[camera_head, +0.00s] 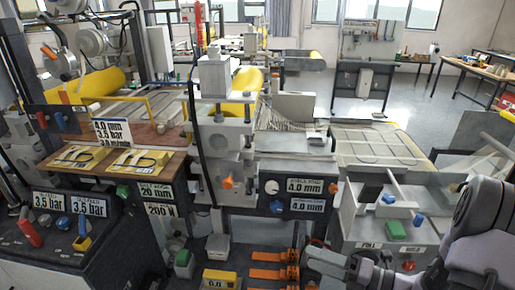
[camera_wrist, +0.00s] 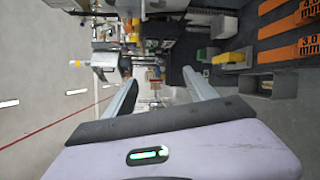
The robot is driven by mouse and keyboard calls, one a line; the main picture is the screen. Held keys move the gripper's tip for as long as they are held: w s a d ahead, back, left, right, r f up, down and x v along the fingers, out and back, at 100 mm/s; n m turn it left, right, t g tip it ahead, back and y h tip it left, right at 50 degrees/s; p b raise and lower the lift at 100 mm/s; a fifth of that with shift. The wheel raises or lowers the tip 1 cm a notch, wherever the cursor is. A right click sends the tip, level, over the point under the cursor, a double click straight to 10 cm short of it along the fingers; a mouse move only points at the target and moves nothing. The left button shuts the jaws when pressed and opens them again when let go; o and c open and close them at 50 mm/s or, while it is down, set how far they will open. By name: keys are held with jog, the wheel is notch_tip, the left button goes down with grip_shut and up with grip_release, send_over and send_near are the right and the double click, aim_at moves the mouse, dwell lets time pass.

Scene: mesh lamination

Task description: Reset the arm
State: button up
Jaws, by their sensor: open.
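My arm comes in from the lower right of the head view, and its gripper (camera_head: 335,265) is low in front of the machine, beside the orange labelled bars (camera_head: 268,265). In the wrist view my gripper (camera_wrist: 160,82) has its two fingers well apart, with nothing between them. The wrist picture is turned on its side. The orange bars (camera_wrist: 290,50), marked in mm, show there at the upper right, apart from the fingers.
The laminating machine (camera_head: 222,130) stands in the middle. A control panel with a 4.0 mm label (camera_head: 305,186) is above the gripper. A grey tray bench (camera_head: 385,235) with a green block (camera_head: 395,229) is close to my arm. Open floor (camera_head: 420,100) lies behind.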

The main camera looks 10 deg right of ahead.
jog(key=s+a+r+n+g+h, duration=0.35)
jog(key=s+a+n+g, duration=0.2)
jog(key=n, duration=0.55)
jog(key=s+a+r+n+g+h, duration=0.2)
jog(key=s+a+r+n+g, duration=0.35)
jog(key=n, duration=0.45)
jog(key=s+r+n+t+h, duration=0.5)
jog(key=r+n+t+h, duration=0.1)
jog(key=n, duration=0.9)
jog(key=shift+s+r+t, duration=0.2)
jog(key=shift+s+t, duration=0.05)
jog(key=shift+t, duration=0.05)
